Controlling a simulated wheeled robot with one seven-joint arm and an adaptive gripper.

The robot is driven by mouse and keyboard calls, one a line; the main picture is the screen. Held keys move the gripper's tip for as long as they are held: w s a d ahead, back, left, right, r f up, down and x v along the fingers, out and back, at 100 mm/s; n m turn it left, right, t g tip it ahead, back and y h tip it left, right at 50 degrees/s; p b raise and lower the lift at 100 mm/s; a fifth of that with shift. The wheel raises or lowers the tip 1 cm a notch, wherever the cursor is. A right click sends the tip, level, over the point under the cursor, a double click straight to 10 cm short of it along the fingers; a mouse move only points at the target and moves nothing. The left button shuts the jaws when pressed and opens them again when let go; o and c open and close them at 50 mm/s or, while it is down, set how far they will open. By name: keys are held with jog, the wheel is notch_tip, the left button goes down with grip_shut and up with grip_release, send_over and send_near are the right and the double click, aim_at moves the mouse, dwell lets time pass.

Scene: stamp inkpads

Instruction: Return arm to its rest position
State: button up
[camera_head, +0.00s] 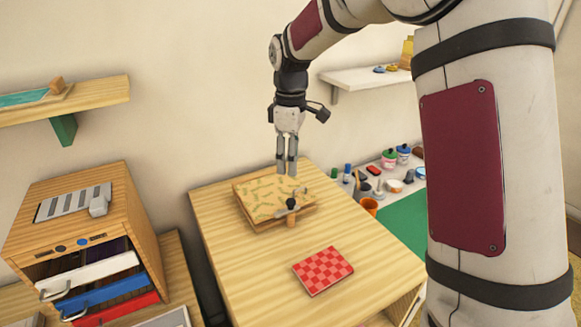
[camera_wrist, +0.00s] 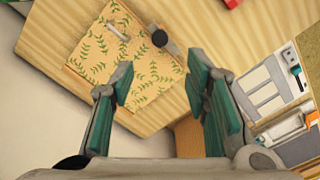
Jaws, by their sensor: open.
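My gripper (camera_head: 287,168) hangs pointing down above the far part of the wooden table (camera_head: 240,290). It is open and empty. In the wrist view its two green-padded fingers (camera_wrist: 165,95) stand apart with nothing between them but the table scene below. Under it lies a flat leaf-patterned pad or box (camera_head: 262,205), which the wrist view also shows (camera_wrist: 125,50). A dark-knobbed stamp (camera_head: 291,204) lies on or at the edge of the patterned surface. I cannot tell if the fingertips are clear of the pad by much.
A red checkered pad (camera_head: 323,270) lies at the front of the table. A wooden drawer cabinet (camera_head: 140,215) stands left, with drawers pulled out. A wall shelf (camera_head: 90,92) is above it. Paint pots and a cup (camera_head: 370,206) stand right, beside a green mat (camera_head: 408,220).

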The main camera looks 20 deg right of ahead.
dwell(0.4)
jog(key=s+r+m+t, duration=0.2)
jog(key=s+r+m, duration=0.3)
jog(key=s+r, duration=0.7)
jog(key=s+f+m+t, duration=0.2)
jog(key=s+m, duration=0.4)
jog(key=s, duration=1.3)
jog(key=shift+d+f+t, duration=0.15)
jog(key=shift+f+t, duration=0.15)
jog(key=shift+t, duration=0.3)
